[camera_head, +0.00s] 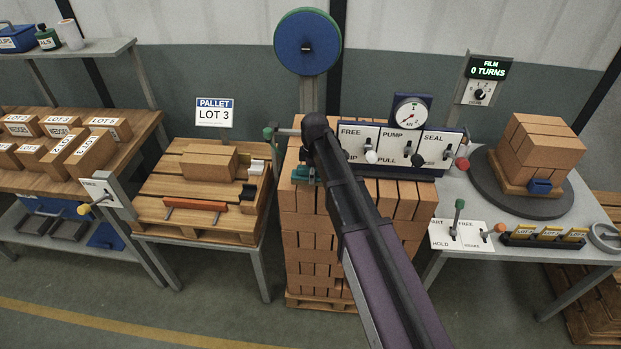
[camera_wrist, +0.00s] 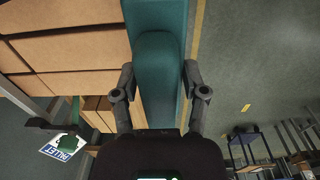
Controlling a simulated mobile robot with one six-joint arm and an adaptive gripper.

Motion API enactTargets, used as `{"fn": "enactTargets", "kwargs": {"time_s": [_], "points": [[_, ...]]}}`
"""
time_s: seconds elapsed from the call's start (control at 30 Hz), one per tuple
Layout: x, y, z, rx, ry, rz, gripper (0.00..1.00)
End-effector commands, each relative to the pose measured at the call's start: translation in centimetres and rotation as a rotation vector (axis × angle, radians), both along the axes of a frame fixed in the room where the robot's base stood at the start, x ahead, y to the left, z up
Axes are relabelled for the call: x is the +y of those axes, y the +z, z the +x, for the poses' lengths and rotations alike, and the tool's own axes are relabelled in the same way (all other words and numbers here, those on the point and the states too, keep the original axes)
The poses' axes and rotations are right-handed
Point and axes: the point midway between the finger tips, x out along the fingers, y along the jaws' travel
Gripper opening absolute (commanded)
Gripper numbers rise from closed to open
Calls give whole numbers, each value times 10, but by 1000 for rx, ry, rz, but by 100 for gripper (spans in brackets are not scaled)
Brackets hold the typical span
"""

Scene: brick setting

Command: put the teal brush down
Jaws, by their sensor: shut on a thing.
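The teal brush (camera_wrist: 160,60) fills the top middle of the wrist view. My gripper (camera_wrist: 160,88) is shut on it, one finger on each side. In the head view a small teal part (camera_head: 303,174) shows at the left upper edge of the brick stack (camera_head: 315,225), beside my dark wrist. The arm hides most of the gripper and brush there. In the wrist view the stack's bricks (camera_wrist: 75,60) lie just left of the brush; I cannot tell whether they touch. The floor shows to its right.
A turntable (camera_head: 480,184) with stacked bricks is at right. Open floor (camera_head: 215,305) lies in front.

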Motion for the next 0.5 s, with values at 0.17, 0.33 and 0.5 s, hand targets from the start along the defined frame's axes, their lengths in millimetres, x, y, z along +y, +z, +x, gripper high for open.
{"fn": "enactTargets", "kwargs": {"time_s": [0.17,0.33,0.5], "points": [[3,-1,10,0,0,0,5],[3,-1,9,0,-1,0,5],[3,-1,10,0,-1,0,5]]}}
